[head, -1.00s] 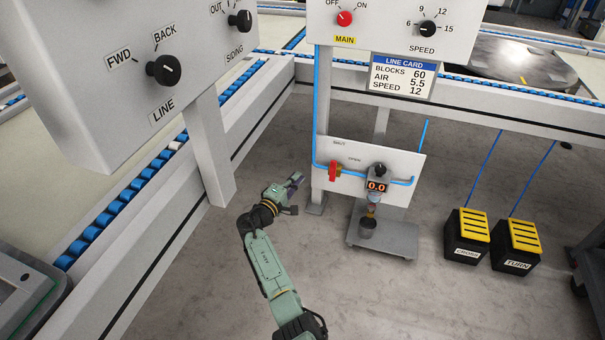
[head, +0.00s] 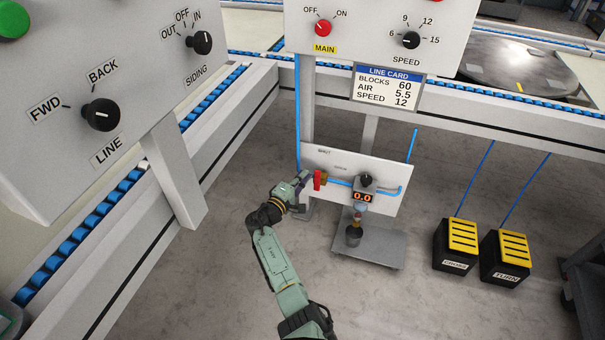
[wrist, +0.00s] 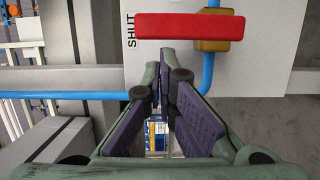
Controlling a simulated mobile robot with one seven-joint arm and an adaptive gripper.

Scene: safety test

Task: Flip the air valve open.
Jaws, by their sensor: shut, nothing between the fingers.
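The air valve has a red handle (head: 317,181) and a brass body (head: 324,176) on the white panel under the main control box. In the wrist view the red handle (wrist: 185,25) lies across the blue pipe (wrist: 208,75), its free end beside the SHUT label (wrist: 132,30). The brass body (wrist: 222,32) is at its right end. My gripper (head: 306,177) is just left of the handle in the head view. In the wrist view my gripper (wrist: 165,58) is shut and empty, its tips just below the handle. Whether they touch it is unclear.
The panel (head: 388,200) also carries a black knob (head: 366,179) and a gauge (head: 363,197) reading 0.0. A line card (head: 390,84) lists AIR 5.5. The LINE control box (head: 70,150) overhangs at left. Two black-yellow pedals (head: 457,243) stand at right.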

